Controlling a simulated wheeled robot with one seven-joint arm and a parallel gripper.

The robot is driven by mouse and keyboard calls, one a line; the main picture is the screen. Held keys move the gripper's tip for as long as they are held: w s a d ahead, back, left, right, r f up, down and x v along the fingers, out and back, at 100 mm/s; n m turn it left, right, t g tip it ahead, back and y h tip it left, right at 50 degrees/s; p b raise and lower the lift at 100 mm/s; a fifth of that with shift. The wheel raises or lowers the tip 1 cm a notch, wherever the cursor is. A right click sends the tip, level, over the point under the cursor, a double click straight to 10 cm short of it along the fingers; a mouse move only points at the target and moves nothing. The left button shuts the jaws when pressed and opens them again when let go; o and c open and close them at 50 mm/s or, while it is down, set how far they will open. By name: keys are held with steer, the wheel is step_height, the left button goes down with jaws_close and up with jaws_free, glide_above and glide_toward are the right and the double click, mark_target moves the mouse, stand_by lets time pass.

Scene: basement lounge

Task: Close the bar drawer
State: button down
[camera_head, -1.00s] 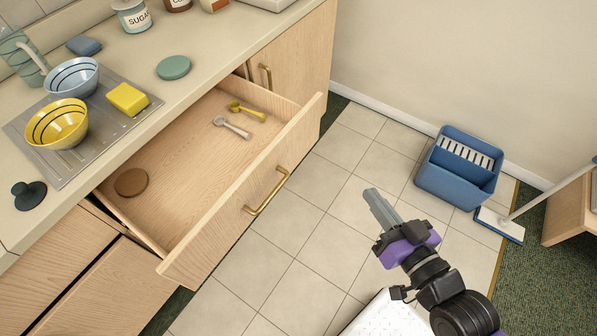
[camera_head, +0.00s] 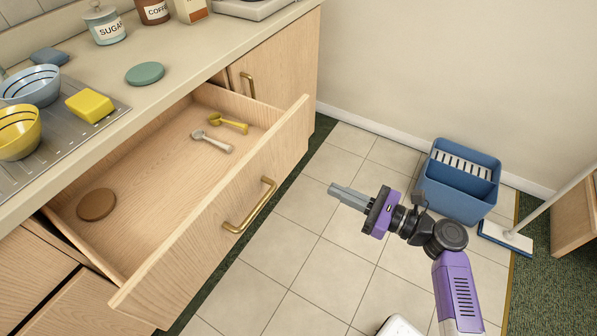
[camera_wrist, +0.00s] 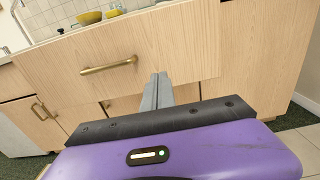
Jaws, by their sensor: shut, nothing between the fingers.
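The bar drawer (camera_head: 190,235) stands pulled out from the wooden counter, with a brass handle (camera_head: 249,205) on its front. Inside it lie a yellow scoop (camera_head: 228,123), a grey scoop (camera_head: 211,141) and a brown round disc (camera_head: 96,204). My gripper (camera_head: 334,190) is shut and empty, to the right of the drawer front and apart from it in the head view, pointing toward it. In the wrist view, the fingertips (camera_wrist: 159,78) show in front of the drawer front (camera_wrist: 180,48), to the right of its brass handle (camera_wrist: 109,66).
The counter holds a green disc (camera_head: 145,73), a yellow sponge (camera_head: 90,105), bowls and jars. A blue bucket (camera_head: 456,182) and a mop (camera_head: 505,236) stand on the floor at right. Tiled floor between drawer and bucket is clear.

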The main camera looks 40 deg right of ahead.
mark_target(278, 164)
steer(key=b+x, duration=0.1)
steer(key=x, duration=1.3)
steer(key=shift+w+a, duration=0.15)
steer(key=shift+w, duration=0.45)
steer(key=b+x, duration=0.4)
steer(key=x, duration=2.1)
steer(key=shift+w+a, duration=0.2)
steer(key=shift+w, duration=0.05)
steer(key=shift+w+a, duration=0.1)
steer(key=shift+w, duration=0.4)
steer(key=shift+r, duration=0.15)
steer(key=shift+w+a+r, duration=0.1)
